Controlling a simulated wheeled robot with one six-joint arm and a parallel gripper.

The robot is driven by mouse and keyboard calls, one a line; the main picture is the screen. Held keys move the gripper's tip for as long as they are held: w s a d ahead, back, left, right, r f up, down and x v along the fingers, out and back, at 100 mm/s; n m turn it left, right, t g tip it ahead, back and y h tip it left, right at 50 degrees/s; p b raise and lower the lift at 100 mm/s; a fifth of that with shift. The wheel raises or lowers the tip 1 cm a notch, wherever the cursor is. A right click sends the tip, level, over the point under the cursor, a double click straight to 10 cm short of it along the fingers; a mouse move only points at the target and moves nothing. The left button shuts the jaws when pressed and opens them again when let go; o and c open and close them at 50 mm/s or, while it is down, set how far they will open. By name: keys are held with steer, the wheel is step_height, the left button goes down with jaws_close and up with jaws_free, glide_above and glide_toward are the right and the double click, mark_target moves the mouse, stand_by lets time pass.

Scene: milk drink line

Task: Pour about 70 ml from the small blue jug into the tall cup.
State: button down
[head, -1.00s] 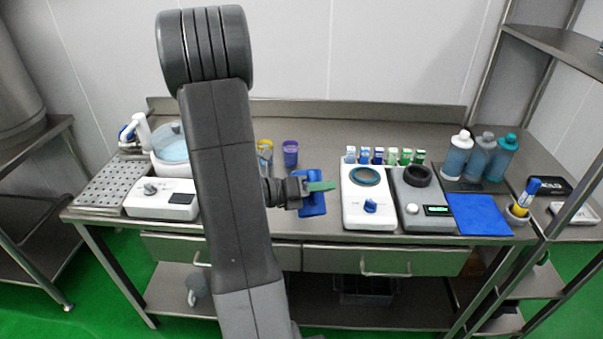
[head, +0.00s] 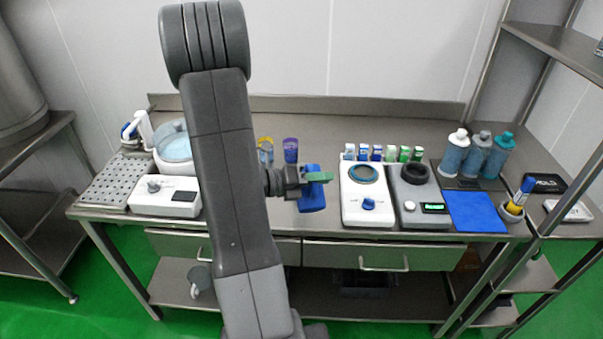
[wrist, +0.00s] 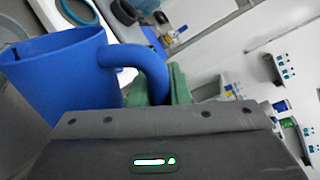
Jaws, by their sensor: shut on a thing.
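The jug is apart from both.
A white device (head: 367,205) and a grey scale (head: 427,222) stand right of the jug. Several small cartons (head: 390,153) line up behind them. A blue mat (head: 478,211) and several bottles (head: 477,155) are farther right. A white device (head: 165,196) stands left of my arm.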

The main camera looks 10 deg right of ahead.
mark_target(322, 199)
steer(key=shift+w+r, duration=0.2)
steer(key=shift+w, duration=0.15)
steer(key=shift+w+r+n+p, duration=0.45)
steer(key=shift+r+n+p, duration=0.05)
steer(key=shift+p, duration=0.8)
stand_by(0.8)
steer(key=f+b, duration=0.1)
steer(key=b, duration=0.1)
steer(key=s+f+m+b, duration=0.1)
steer(key=b, duration=0.2)
steer(key=s+f+m+b, duration=0.1)
steer(key=f+b, duration=0.1)
steer(key=shift+s, duration=0.1)
steer(key=shift+s+r+m+t, duration=0.1)
steer(key=shift+r+m+t, duration=0.2)
steer(key=shift+m, duration=0.1)
steer(key=f+b, duration=0.1)
steer(key=b, duration=0.1)
steer(key=s+f+m+b, duration=0.1)
steer(key=b, duration=0.1)
steer(key=shift+f, duration=0.1)
steer(key=shift+s+f+m+b, duration=0.15)
steer(key=shift+s+m+b, duration=0.1)
steer(key=shift+m+b, duration=0.2)
steer(key=shift+f, duration=0.1)
stand_by(0.7)
